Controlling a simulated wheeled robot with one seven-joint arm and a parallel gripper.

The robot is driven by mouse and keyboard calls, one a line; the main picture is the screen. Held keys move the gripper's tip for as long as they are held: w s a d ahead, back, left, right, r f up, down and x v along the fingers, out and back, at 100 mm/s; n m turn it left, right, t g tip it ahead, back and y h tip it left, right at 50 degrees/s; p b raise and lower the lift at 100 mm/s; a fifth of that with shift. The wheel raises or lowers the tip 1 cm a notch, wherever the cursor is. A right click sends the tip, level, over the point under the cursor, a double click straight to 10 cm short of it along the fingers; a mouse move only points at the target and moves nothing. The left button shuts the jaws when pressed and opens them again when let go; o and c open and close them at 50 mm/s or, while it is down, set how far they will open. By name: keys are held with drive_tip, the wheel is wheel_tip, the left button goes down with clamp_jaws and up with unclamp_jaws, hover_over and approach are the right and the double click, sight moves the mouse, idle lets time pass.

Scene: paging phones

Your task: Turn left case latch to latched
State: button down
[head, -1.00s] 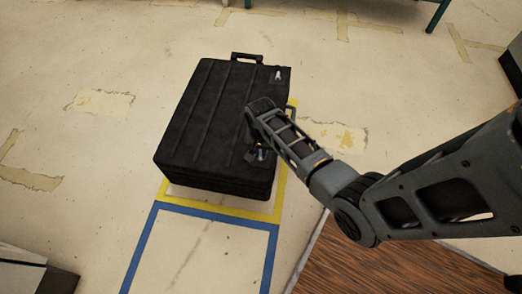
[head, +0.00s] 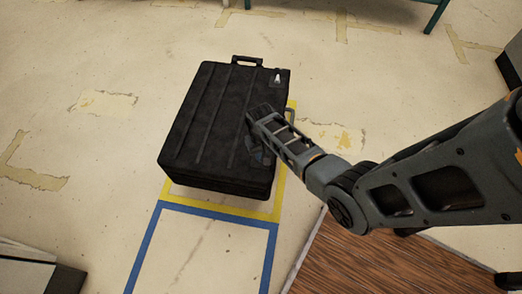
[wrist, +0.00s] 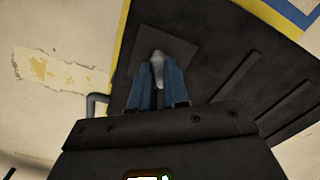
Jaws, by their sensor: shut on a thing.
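The black case (head: 205,130) lies flat on the floor, with a grey side handle (head: 290,118) on its right side. A pale latch (head: 277,79) shows near its far right corner. My gripper (head: 254,156) is over the near right part of the case. In the wrist view, my gripper's blue fingers (wrist: 157,88) are closed on a grey latch (wrist: 157,66), whose tip shows beyond them. The wrist hides this latch in the head view. The side handle also shows in the wrist view (wrist: 95,106).
Yellow tape (head: 225,212) borders the case, with a blue tape square (head: 150,235) in front. A wooden surface (head: 370,255) is at the lower right. The floor left of the case is clear.

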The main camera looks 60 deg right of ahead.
drive_tip(key=n+p, duration=0.1)
drive_tip(key=n, duration=0.4)
drive_tip(key=shift+r+n+p, duration=0.1)
drive_tip(key=shift+n+p, duration=0.2)
drive_tip(key=shift+p, duration=0.05)
drive_tip(key=n+p, duration=0.1)
drive_tip(key=n, duration=0.4)
drive_tip(key=shift+n, duration=0.4)
drive_tip(key=c, duration=1.1)
unclamp_jaws()
drive_tip(key=shift+r+p, duration=1.7)
drive_tip(key=shift+r, duration=2.1)
